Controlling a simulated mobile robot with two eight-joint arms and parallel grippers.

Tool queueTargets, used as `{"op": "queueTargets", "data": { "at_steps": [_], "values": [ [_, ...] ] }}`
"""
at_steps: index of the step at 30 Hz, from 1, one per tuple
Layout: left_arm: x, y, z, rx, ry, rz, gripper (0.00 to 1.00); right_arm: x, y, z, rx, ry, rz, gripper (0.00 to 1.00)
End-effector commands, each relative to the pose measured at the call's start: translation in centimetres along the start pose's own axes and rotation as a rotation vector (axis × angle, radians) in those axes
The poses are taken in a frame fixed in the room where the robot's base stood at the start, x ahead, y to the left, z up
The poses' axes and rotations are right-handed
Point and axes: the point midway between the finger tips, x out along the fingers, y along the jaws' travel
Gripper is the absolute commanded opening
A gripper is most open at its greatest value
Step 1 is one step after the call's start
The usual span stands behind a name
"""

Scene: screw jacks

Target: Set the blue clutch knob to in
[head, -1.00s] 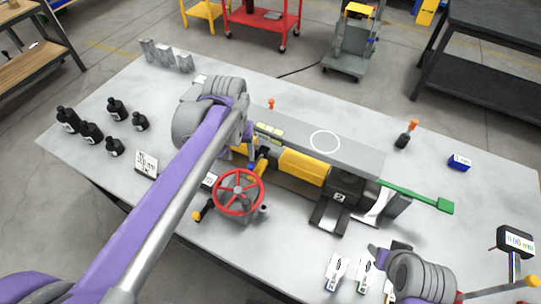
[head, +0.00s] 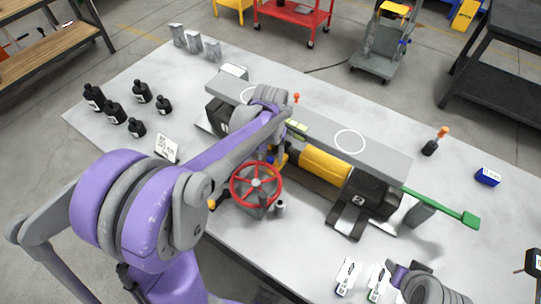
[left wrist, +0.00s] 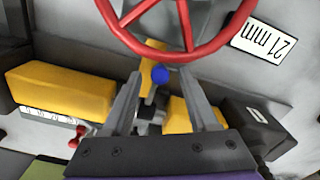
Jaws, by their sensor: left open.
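The blue clutch knob (left wrist: 160,75) shows in the left wrist view, on a yellow piece (left wrist: 150,58) below the red handwheel rim (left wrist: 185,50). My left gripper (left wrist: 161,84) is open, with one finger on each side of the knob in that view. I see no clear contact between fingers and knob. In the head view, my left gripper (head: 276,150) is at the near side of the jack assembly, behind the red handwheel (head: 257,183), partly hidden by my forearm. The clutch's in and out marks are not readable. My right arm shows at the lower right, but its jaws do not.
A long grey beam (head: 375,147) lies above the yellow cylinder (head: 325,164). A green lever (head: 440,208) sticks out right. Several black bottles (head: 115,112) stand left, beside a white sign (head: 167,148). Labelled white cards (head: 346,275) lie at the front. The right tabletop is mostly clear.

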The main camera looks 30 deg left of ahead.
Motion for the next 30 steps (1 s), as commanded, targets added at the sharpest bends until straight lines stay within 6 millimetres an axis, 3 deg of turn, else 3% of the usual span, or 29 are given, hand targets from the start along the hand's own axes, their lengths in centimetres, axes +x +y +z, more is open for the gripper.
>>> {"op": "queueTargets", "data": {
  "at_steps": [10, 20, 30],
  "values": [
    [0.50, 0.01, -0.01, 0.000, 0.001, 0.000, 0.59, 0.02, 0.00, 0.02, 0.000, 0.000, 0.000, 0.50],
    [0.48, 0.00, -0.01, 0.000, 0.001, 0.000, 0.02, 0.02, 0.00, 0.02, 0.000, 0.000, 0.000, 0.50],
    [0.46, 0.00, -0.01, 0.000, 0.001, 0.000, 0.00, 0.02, 0.00, 0.02, 0.000, 0.000, 0.000, 0.50]
  ]
}}
